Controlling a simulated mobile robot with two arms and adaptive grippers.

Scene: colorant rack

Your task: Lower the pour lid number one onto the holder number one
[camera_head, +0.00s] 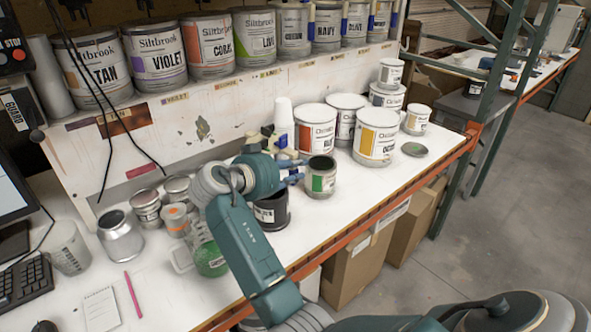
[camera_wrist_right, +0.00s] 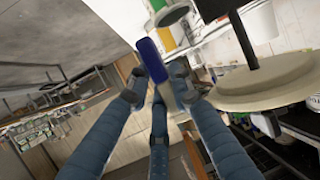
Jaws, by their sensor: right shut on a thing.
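My right gripper (camera_head: 293,168) reaches in over the bench, beside an open can with a green label (camera_head: 321,183). In the right wrist view its blue fingers (camera_wrist_right: 155,88) are shut on a narrow blue piece with a pale edge (camera_wrist_right: 150,62), apparently the pour lid, seen tilted. In the head view the fingers and wrist mostly hide this piece. I cannot clearly tell which thing is holder number one. A beige round disc with a black post (camera_wrist_right: 262,84) is close at the right of the right wrist view. My left gripper is not in view.
A white bottle (camera_head: 284,118) stands behind the gripper. A dark can (camera_head: 271,211) and a green-filled container (camera_head: 211,260) are near my arm. White cans, including a yellow-label one (camera_head: 377,137), stand to the right. A round lid (camera_head: 415,149) lies near the bench's right end.

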